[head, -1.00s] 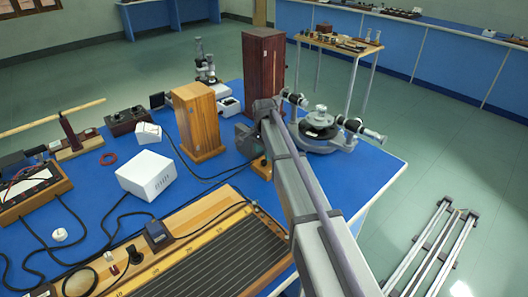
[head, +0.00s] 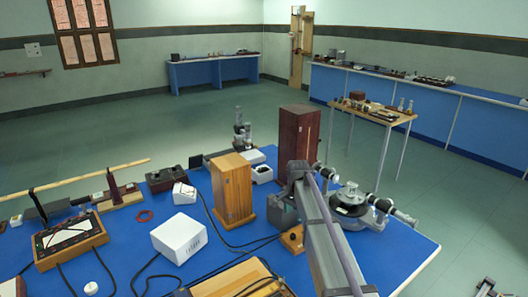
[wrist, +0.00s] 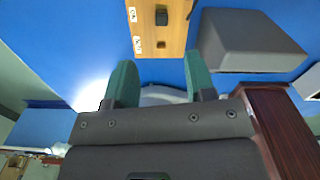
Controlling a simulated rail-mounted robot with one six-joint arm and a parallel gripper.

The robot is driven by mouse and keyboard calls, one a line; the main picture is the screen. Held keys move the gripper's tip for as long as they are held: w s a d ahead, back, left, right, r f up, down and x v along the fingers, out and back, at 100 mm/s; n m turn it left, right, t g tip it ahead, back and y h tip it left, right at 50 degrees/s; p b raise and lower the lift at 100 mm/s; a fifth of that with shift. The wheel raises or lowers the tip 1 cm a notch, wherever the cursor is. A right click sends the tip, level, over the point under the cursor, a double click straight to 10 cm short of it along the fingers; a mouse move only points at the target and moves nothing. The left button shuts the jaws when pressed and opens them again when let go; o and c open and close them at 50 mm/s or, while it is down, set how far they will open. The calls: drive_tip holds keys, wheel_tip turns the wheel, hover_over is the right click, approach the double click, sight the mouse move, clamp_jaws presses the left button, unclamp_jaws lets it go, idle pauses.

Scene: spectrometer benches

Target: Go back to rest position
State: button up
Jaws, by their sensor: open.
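My gripper (wrist: 160,85) shows in the wrist view with its two green fingers apart and nothing between them. In the head view my grey arm reaches over the right part of the blue bench (head: 408,262), and the fingers are hidden there. The spectrometer (head: 355,205), with its round table and telescope tubes, stands just to the right of my arm. A wooden box with sockets (head: 292,240) sits by my arm, and its labelled wooden face (wrist: 170,30) fills the top of the wrist view. A dark grey box (head: 283,212) stands behind it.
A tall dark red wooden cabinet (head: 298,138) stands behind my arm. A lighter wooden box (head: 232,188), a white box (head: 179,238) and a microscope (head: 242,135) are to the left. A small wooden table (head: 375,112) stands behind. The floor at right is mostly clear.

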drive_tip(key=s+n, duration=1)
drive_tip(key=s, duration=2.1)
drive_tip(key=shift+s, duration=0.3)
